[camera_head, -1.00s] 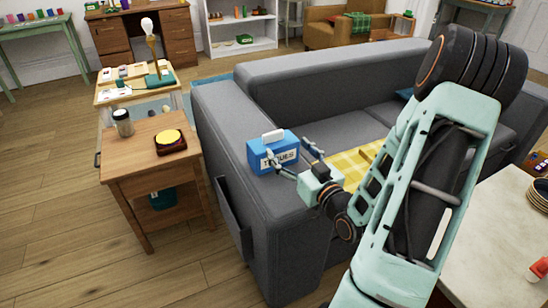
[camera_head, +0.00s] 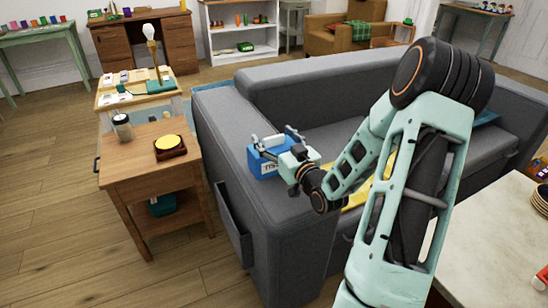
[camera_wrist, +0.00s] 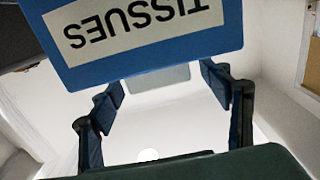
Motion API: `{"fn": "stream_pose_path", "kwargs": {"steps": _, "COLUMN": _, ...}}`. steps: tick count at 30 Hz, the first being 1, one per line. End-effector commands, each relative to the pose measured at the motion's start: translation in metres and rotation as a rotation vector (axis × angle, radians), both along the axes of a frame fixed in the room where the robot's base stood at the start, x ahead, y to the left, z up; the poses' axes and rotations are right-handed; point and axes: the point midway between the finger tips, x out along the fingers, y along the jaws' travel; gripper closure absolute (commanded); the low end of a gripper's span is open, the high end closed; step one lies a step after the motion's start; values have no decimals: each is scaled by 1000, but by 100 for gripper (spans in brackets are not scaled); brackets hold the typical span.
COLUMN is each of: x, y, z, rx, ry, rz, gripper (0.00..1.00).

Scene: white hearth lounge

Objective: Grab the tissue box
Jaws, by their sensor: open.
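The blue tissue box (camera_head: 259,164) with a white label stands on the near left arm of the grey sofa. My gripper (camera_head: 275,137) is open at the box's top, its fingers spread to either side; my wrist hides the box's right part. In the wrist view the box (camera_wrist: 210,38) fills the top, its TISSUES label upside down. A pale tissue (camera_wrist: 155,80) shows at its edge, between the open fingers of my gripper (camera_wrist: 162,82). I cannot tell whether either finger touches the box.
The grey sofa (camera_head: 222,125) carries a yellow cloth (camera_head: 355,197), partly behind my arm. A wooden side table (camera_head: 125,172) with a jar (camera_head: 122,127) and a yellow-topped item (camera_head: 168,143) stands left. A pale table (camera_head: 490,230) is at right. Floor at lower left is clear.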

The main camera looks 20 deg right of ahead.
Motion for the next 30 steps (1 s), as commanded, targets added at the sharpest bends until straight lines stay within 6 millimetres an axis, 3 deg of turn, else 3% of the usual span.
{"fn": "stream_pose_path", "kwargs": {"steps": 2, "x": 0, "y": 0, "z": 0, "rx": 0, "ry": 0, "rz": 0, "gripper": 32}}
{"fn": "stream_pose_path", "kwargs": {"steps": 18, "x": 0, "y": 0, "z": 0, "rx": -1, "ry": 0, "rz": 0, "gripper": 92}}
{"fn": "stream_pose_path", "kwargs": {"steps": 30, "x": 0, "y": 0, "z": 8, "rx": -2, "ry": -1, "rz": 0, "gripper": 92}}
